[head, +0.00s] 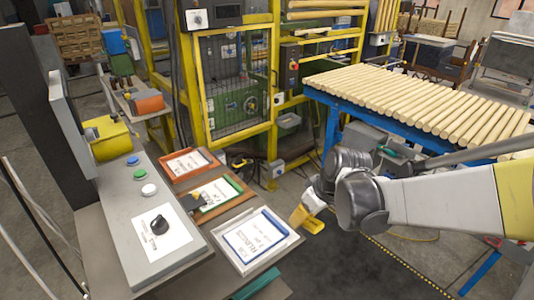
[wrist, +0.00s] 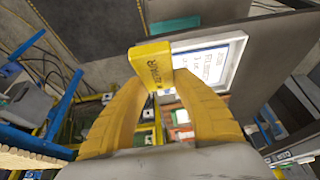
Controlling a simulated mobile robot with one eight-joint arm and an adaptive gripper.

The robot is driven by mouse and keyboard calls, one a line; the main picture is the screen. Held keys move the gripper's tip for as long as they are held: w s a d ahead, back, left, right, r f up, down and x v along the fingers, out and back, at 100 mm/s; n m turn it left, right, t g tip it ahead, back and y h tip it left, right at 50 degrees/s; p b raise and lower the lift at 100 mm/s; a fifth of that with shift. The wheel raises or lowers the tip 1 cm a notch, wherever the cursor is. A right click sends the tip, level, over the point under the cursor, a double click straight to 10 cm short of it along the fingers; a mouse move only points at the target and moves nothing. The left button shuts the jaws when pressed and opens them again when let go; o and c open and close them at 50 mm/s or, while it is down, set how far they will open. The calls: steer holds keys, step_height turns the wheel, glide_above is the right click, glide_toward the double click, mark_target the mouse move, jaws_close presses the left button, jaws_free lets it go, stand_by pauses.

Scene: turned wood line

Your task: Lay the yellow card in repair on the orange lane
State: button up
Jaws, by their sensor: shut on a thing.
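My gripper (head: 312,222) is shut on the yellow card (wrist: 152,65), which has dark lettering and is pinched between the fingertips in the wrist view. In the head view the card (head: 314,226) is small at the fingertips, in the air just right of the white tray. The orange-rimmed tray (head: 201,175) lies farthest back of three trays on the bench and has a white lettered sheet in it. My gripper is right of this tray and nearer the camera, well apart from it. In the wrist view orange shows small beyond the fingers (wrist: 181,117).
A brown tray (head: 232,209) with a green-edged sheet lies in the middle. The white tray (head: 274,258) with a blue-edged sheet lies in front. A grey button panel (head: 184,250) stands left of them. A blue-framed rack of wooden rods (head: 420,100) stands behind my arm.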

steer(key=s+d+f+m+h+b, duration=0.1)
steer(key=d+f+m+b, duration=0.1)
steer(key=f+b, duration=0.3)
steer(key=s+d+f+m+h+b, duration=0.1)
steer(key=f+b, duration=0.5)
steer(key=f, duration=0.8)
steer(key=s+d+m, duration=0.1)
steer(key=d+m, duration=0.1)
steer(key=m, duration=0.1)
steer(key=shift+m+t+h, duration=0.3)
steer(key=shift+m+t, duration=0.1)
